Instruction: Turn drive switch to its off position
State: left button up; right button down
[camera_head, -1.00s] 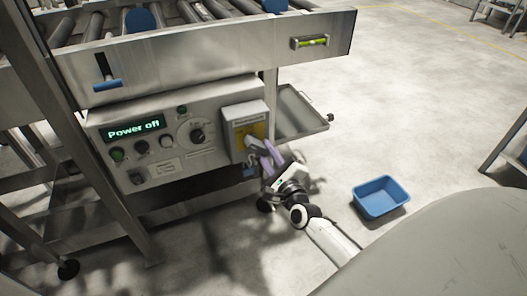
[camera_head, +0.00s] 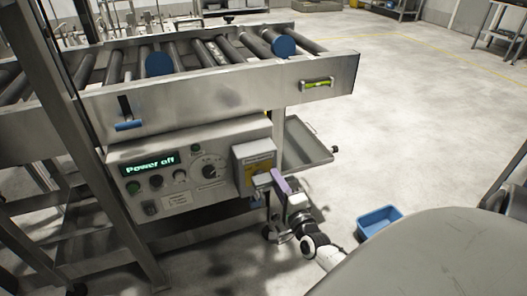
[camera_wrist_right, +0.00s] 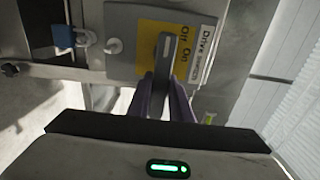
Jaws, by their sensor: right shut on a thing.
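The drive switch is a grey lever (camera_wrist_right: 164,48) on a yellow plate (camera_wrist_right: 150,28) marked Off and On, with a Drive label beside it in the right wrist view. In the head view its grey box (camera_head: 242,160) is at the right end of the control panel (camera_head: 190,202). My right gripper (camera_head: 277,181) is at the front of this box. In the right wrist view its purple fingers (camera_wrist_right: 166,95) are shut on the lever, one on each side. My left gripper is out of view.
The panel's display (camera_head: 150,164) reads "Power off", with knobs and buttons below it. A roller conveyor (camera_head: 220,85) is above. An open metal tray (camera_head: 306,145) juts out just right of the box. A blue bin (camera_head: 380,217) is on the floor. A blue padlock (camera_wrist_right: 64,35) is near the switch.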

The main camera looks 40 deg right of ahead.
jog(key=shift+r, duration=0.1)
jog(key=shift+n, duration=0.3)
jog(key=c, duration=1.6)
grip_release()
jog(key=p+v, duration=0.1)
jog(key=v, duration=0.9)
jog(key=shift+s, duration=0.1)
